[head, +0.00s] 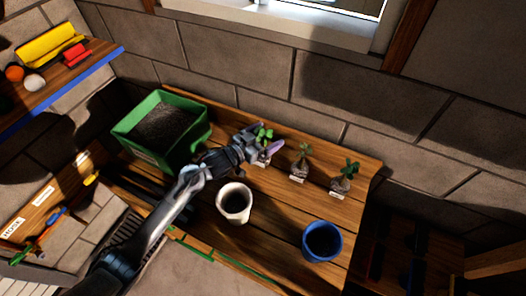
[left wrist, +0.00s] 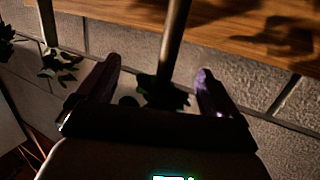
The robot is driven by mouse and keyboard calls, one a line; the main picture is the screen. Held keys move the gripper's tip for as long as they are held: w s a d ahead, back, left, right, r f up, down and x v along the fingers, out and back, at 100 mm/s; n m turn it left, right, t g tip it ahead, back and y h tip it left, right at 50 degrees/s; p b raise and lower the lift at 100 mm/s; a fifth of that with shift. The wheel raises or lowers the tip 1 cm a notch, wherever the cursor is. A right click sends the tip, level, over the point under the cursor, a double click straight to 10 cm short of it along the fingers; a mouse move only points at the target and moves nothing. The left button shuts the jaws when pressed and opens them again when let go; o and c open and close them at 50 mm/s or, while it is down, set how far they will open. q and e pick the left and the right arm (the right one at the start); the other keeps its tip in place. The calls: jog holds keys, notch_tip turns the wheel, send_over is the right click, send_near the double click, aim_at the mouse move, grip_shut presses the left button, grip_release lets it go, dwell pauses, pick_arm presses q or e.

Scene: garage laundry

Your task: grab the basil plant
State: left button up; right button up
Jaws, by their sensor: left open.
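Three small seedlings with white labels stand in a row on the wooden bench; the label text is too small to read, so I cannot tell which is basil. The left plant (head: 265,134) has bright green leaves, the middle plant (head: 304,149) is brownish green, and the right plant (head: 347,170) has dark green leaves. My left gripper (head: 270,138) is open at the left plant, with its purple fingers on either side of the leaves. In the left wrist view, dark leaves (left wrist: 165,99) show between the spread fingers; contact cannot be made out.
A green planter of dark soil (head: 165,124) stands at the bench's left. A white pot (head: 234,218) and a blue pot (head: 322,257) stand in front of the seedlings. A block wall (head: 270,68) rises behind the bench (head: 275,225). A shelf (head: 85,72) is at upper left.

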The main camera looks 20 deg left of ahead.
pick_arm(q)
jog(key=shift+w, duration=0.2)
jog(key=shift+c, duration=0.3)
jog(key=c, duration=1.5)
jog(key=shift+o, duration=0.2)
jog(key=shift+r, duration=0.1)
